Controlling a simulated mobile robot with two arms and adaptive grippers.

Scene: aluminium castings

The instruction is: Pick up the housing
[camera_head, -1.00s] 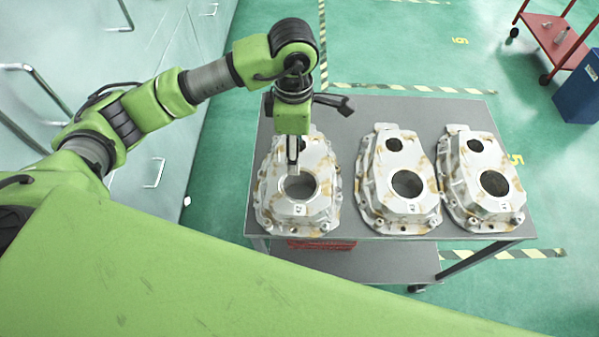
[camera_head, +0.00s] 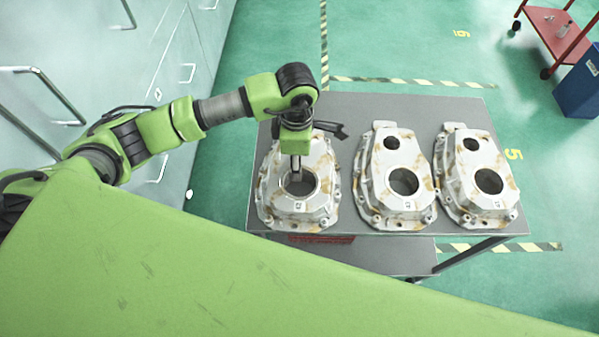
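Three pale metal housings with brownish stains lie in a row on a grey table. The left housing (camera_head: 322,205) has a large round opening, and my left gripper (camera_head: 296,174) points down over it, its tip at the opening. The fingers line up in this view, so I cannot tell whether they are open, shut or touching the rim. The upper part of this housing is partly hidden by my arm. The middle housing (camera_head: 383,172) and the right housing (camera_head: 464,180) are uncovered, each with one large and one smaller hole. My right gripper is not in view.
The grey table (camera_head: 345,107) has free room behind the housings. A red item (camera_head: 325,239) sits below its front edge. Grey cabinets (camera_head: 165,85) with handles stand at the left. A red cart (camera_head: 557,32) and a blue bin (camera_head: 580,88) are at the upper right.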

